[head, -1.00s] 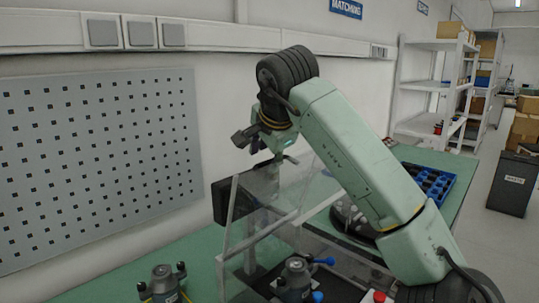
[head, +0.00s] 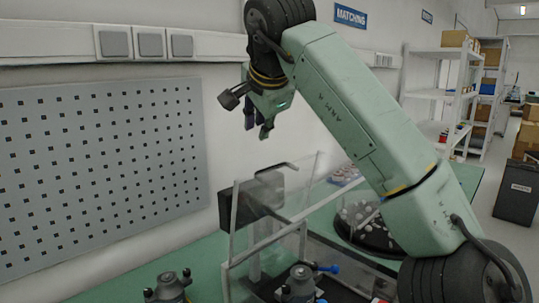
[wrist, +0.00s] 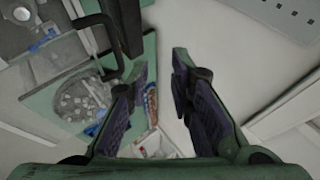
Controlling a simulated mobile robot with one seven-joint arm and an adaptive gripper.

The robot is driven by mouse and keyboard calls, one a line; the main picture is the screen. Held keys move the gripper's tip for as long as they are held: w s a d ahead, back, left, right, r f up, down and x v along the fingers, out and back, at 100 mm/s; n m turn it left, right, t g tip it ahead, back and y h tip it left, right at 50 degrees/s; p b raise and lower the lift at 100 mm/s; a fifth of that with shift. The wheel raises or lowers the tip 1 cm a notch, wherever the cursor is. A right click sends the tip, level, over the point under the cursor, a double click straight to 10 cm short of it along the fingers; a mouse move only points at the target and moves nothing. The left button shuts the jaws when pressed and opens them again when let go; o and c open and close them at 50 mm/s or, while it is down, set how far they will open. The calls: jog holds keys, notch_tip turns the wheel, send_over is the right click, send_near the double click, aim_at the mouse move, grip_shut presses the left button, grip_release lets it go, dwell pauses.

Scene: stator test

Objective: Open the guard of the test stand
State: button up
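The test stand's guard (head: 240,240) is a clear-walled box with pale edges, at the lower middle of the head view. It stands over the bench, and a grey fixture with a blue-tipped lever (head: 300,282) shows by its lower edge. A black bar handle (head: 277,167) shows at the guard's upper edge; a black bar also shows in the wrist view (wrist: 102,22). My gripper (head: 258,128) is above the guard and apart from the handle. In the wrist view its fingers (wrist: 160,85) are spread with nothing between them. My arm hides part of the bench on the right.
A dark box (head: 262,195) sits behind the guard. A round dark tray of pale parts (head: 368,228) is to its right. Another grey fixture (head: 168,290) stands at the front left. A perforated panel (head: 100,165) hangs on the wall.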

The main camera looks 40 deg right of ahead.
jog(key=shift+s+r, duration=0.2)
jog(key=shift+r, duration=0.5)
jog(key=shift+a+r, duration=0.1)
